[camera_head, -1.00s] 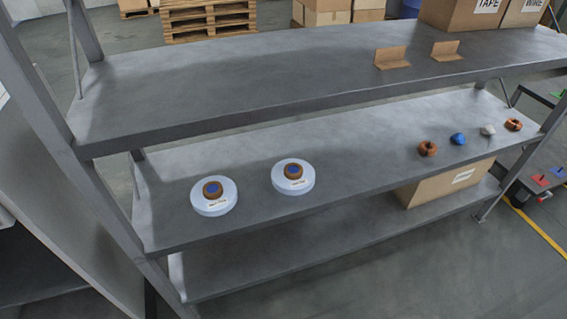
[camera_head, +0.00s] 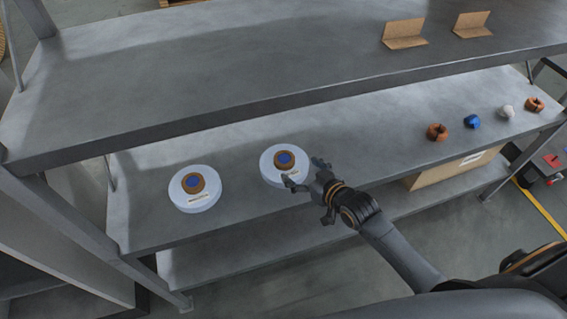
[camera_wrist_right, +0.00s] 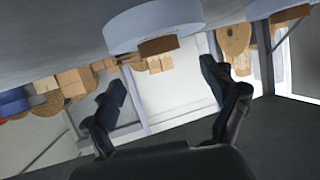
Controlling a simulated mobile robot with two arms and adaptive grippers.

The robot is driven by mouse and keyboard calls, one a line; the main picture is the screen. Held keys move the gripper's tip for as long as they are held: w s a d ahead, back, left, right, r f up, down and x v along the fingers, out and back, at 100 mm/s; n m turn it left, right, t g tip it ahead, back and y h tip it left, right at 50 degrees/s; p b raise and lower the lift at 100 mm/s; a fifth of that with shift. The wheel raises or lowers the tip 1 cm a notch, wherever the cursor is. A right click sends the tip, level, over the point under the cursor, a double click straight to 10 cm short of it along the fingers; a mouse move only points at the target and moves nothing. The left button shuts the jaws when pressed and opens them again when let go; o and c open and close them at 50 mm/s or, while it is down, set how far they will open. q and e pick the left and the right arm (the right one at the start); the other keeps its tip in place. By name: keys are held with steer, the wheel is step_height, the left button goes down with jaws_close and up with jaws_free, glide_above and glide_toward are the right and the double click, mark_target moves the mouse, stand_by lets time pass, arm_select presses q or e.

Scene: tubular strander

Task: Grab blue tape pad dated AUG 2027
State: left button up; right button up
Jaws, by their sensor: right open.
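Two round, pale blue-white tape pads with brown cores and blue centres lie on the middle shelf. The left pad (camera_head: 195,197) has a small label on its front. The right pad (camera_head: 268,177) also has a label, partly hidden by my gripper; the dates are too small to read. My right gripper (camera_head: 305,180) is open and empty at the right pad's front right edge, its fingers pointing toward it. In the right wrist view the open fingers (camera_wrist_right: 165,95) show with a pad (camera_wrist_right: 150,25) just beyond them, and I cannot tell whether they touch. My left gripper is not in view.
The upper shelf (camera_head: 250,85) overhangs behind the pads. Brown rings (camera_head: 437,132), a blue lump (camera_head: 472,121) and a white lump (camera_head: 506,111) lie at the right of the middle shelf (camera_head: 360,145). A cardboard box (camera_head: 430,177) stands below. Shelf space between is clear.

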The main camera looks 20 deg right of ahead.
mark_target(287, 160)
steer(key=shift+x, duration=1.7)
steer(key=x, duration=0.4)
steer(key=shift+w+a+f, duration=0.1)
steer(key=shift+w+f, duration=0.05)
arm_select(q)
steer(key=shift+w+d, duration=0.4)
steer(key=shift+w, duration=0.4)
arm_select(e)
steer(key=c, duration=0.3)
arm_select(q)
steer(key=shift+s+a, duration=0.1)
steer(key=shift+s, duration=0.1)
arm_select(e)
steer(key=c, duration=1.1)
